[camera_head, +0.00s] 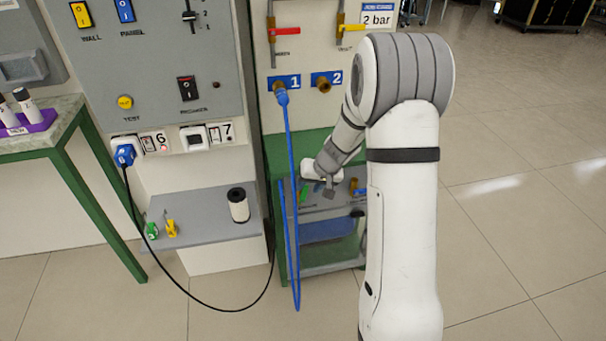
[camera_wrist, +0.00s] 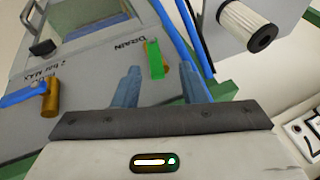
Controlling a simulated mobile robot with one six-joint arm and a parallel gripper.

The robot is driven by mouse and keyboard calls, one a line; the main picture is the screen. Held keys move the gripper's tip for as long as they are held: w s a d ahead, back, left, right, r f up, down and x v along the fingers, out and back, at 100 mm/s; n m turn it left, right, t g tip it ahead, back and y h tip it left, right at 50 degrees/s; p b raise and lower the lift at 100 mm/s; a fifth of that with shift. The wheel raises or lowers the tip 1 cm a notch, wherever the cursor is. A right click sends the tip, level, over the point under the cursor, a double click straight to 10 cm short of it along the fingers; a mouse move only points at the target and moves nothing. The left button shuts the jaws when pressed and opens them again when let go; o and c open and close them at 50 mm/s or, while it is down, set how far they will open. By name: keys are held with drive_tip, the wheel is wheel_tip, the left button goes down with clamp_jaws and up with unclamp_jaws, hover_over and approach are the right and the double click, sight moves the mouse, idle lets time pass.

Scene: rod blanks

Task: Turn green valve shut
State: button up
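The green valve handle (camera_wrist: 155,58) sits beside the DRAIN label on a grey panel. It is a flat green bar, ahead of my gripper (camera_wrist: 162,76) and between its two fingers in the wrist view. The fingers are apart with nothing held. In the head view the green handle (camera_head: 304,192) shows on the low grey unit, just left of my gripper (camera_head: 328,190). I cannot tell whether a finger touches the handle. The valve's body is mostly hidden.
A brass valve with a blue lever (camera_wrist: 24,94) is left of the green one. A blue hose (camera_head: 289,150) hangs close by from outlet 1. Open floor lies at right.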

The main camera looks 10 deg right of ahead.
sight(304, 191)
drive_tip(key=shift+w+d+r+n+h+p, duration=0.1)
drive_tip(key=shift+r+n+h+p, duration=0.1)
drive_tip(key=shift+r+h+p, duration=0.15)
drive_tip(key=shift+w+d+r+n+h+p, duration=0.1)
drive_tip(key=shift+r+n+h+p, duration=0.1)
drive_tip(key=shift+r, duration=0.25)
drive_tip(key=shift+f, duration=0.15)
drive_tip(key=b+x, duration=0.1)
drive_tip(key=x, duration=0.6)
drive_tip(key=shift+w+f, duration=0.25)
drive_tip(key=shift+f, duration=0.05)
clamp_jaws()
